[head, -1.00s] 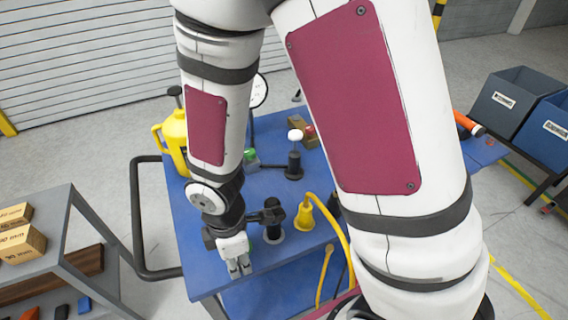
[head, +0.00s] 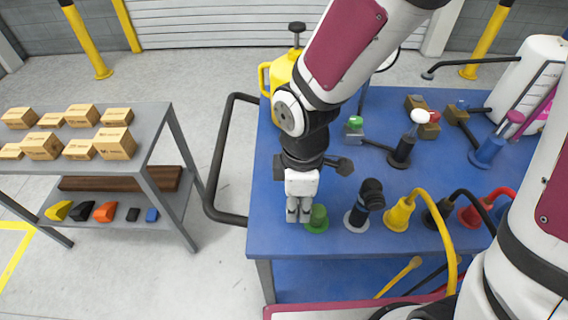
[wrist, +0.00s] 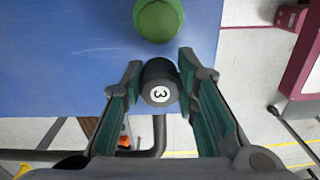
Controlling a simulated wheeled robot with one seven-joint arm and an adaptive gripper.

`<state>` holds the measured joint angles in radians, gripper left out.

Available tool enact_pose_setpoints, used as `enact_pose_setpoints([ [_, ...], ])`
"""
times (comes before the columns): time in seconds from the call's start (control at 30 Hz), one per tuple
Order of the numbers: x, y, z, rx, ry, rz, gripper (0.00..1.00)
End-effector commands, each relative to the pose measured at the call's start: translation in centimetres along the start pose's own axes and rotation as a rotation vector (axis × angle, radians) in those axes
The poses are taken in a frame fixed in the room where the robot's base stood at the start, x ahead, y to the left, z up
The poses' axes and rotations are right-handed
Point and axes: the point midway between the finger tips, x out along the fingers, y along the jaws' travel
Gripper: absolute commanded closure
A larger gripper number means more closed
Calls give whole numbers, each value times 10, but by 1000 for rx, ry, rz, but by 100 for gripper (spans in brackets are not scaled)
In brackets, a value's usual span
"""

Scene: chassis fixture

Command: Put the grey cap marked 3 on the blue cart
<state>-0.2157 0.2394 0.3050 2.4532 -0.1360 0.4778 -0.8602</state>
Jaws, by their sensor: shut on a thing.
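My gripper (head: 299,218) is over the front-left part of the blue cart's top (head: 290,237), pointing down. In the wrist view my gripper (wrist: 160,66) is shut on the dark grey cap (wrist: 161,92), with a white disc marked 3 facing the camera. The cap is hidden by the fingers in the head view. A green round-topped piece (head: 317,219) stands on the cart just right of the fingers; it also shows beyond the cap in the wrist view (wrist: 158,20). I cannot tell whether the cap touches the cart.
A black upright fitting (head: 371,192) and a yellow cone with a hose (head: 399,214) stand to the right on the cart. A yellow jug (head: 279,76) is at the back. A grey shelf (head: 152,140) with cartons stands left, across clear floor.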

Motion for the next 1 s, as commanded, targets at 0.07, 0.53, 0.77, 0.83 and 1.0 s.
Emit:
enact_pose_setpoints([
  [0.07,1,17,-7,1,1,0,83],
  [0.53,7,83,-30,-1,-1,-1,83],
  [0.77,31,83,-30,-2,-3,-3,83],
  [0.83,39,84,-30,-2,-2,-2,83],
  [1.0,41,84,-30,0,0,1,83],
])
